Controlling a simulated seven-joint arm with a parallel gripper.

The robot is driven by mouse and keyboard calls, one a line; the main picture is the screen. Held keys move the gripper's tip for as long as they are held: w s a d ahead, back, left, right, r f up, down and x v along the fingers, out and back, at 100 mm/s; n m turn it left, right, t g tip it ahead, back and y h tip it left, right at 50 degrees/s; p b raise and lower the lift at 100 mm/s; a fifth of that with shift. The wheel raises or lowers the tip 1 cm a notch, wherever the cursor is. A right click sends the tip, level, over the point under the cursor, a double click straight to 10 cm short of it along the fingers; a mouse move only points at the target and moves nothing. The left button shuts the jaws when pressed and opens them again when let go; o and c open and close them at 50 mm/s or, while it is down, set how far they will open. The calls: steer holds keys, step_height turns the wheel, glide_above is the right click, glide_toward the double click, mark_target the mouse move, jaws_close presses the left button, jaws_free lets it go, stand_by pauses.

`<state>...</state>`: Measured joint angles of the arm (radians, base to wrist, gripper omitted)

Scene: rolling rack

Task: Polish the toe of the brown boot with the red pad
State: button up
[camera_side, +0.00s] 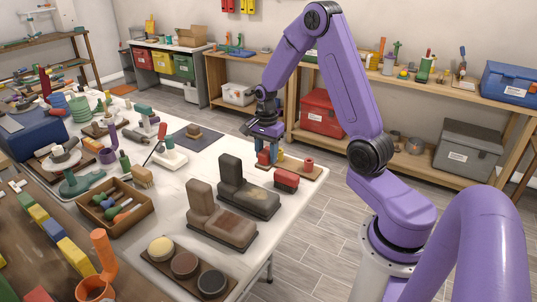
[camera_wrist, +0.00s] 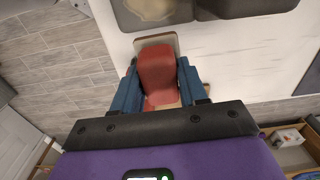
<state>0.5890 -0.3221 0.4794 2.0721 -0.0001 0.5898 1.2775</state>
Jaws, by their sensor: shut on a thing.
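My gripper (camera_side: 268,150) is shut on a red pad (camera_wrist: 160,72), with a blue finger on each side of it. In the side view only a small red part shows at the fingertips; they are low over a small wooden board (camera_side: 311,173) beyond the boots. Whether the pad touches the board is unclear. The brown boot (camera_side: 207,197) stands on the white table with a reddish-brown patch on its toe. A darker grey-brown boot (camera_side: 231,169) stands behind it, with a yellowish toe patch (camera_wrist: 150,8) at the top of the wrist view. My gripper is apart from both boots.
A red block with a dark base (camera_side: 287,181) and red and yellow pieces are near the board. A tray (camera_side: 150,262) with cream, brown and dark discs lies at the table's front. A wooden box (camera_side: 113,232) and a white-based tool (camera_side: 172,158) stand left of the boots.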

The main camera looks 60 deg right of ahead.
steer(key=s+a+n, duration=0.2)
steer(key=a+n, duration=0.2)
steer(key=a, duration=0.8)
steer(key=s+a+n, duration=0.2)
steer(key=a+n, duration=0.3)
steer(key=a, duration=0.7)
steer(key=shift+s+d+f, duration=0.1)
steer(key=shift+f, duration=1.65)
steer(key=shift+s+f, duration=0.1)
steer(key=shift+f, duration=1.65)
steer(key=shift+d+f, duration=0.2)
steer(key=shift+f, duration=0.15)
steer(key=shift+w+d, duration=0.1)
steer(key=shift+d, duration=0.7)
steer(key=shift+c, duration=0.4)
steer(key=shift+w+d, duration=0.2)
steer(key=shift+d, duration=2.5)
steer(key=shift+s+a, duration=0.15)
steer(key=shift+a, duration=1.8)
steer(key=shift+s+a, duration=0.1)
steer(key=shift+a, duration=1.8)
step_height(320, 180, up, 8)
